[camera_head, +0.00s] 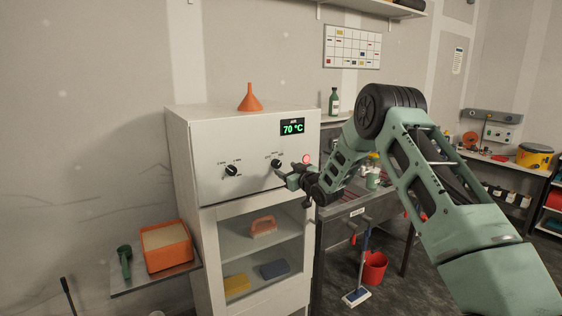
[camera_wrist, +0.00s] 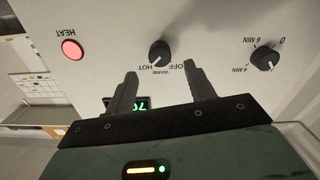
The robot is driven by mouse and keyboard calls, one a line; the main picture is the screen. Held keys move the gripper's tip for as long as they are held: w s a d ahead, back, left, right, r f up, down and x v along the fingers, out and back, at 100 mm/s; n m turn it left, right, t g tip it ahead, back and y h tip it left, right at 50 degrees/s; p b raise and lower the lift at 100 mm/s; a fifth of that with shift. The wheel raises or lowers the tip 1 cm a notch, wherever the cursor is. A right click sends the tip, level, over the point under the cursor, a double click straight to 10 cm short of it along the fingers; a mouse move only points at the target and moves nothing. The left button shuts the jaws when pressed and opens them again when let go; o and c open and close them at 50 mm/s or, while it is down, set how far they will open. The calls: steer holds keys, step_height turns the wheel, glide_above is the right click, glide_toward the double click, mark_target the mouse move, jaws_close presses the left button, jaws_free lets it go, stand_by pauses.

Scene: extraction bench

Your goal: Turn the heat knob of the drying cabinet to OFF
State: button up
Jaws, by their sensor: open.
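The drying cabinet (camera_head: 183,130) is a white cabinet with a control panel and a glass door. Its heat knob (camera_wrist: 159,53) is black, with the upside-down labels OFF, WARM and HOT beside it in the wrist view. Its pale pointer mark seems to face lower left, towards HOT. The knob also shows in the head view (camera_head: 276,164). My gripper (camera_wrist: 161,68) is open and empty, its two fingers spread either side of the knob's line in the wrist view, apparently short of it. In the head view my gripper (camera_head: 285,176) is close to the panel.
A timer knob (camera_wrist: 265,58) sits beside the heat knob. A lit red HEAT lamp (camera_wrist: 72,49) is on its other side. The display (camera_head: 292,128) reads 70 °C. An orange funnel (camera_head: 250,98) stands on top. A shelf with an orange box (camera_head: 166,248) juts out left.

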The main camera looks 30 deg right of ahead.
mark_target(278, 165)
steer(key=shift+w+a+p, duration=0.1)
steer(key=shift+w+p, duration=0.7)
steer(key=shift+w, duration=1.5)
steer(key=c, duration=1)
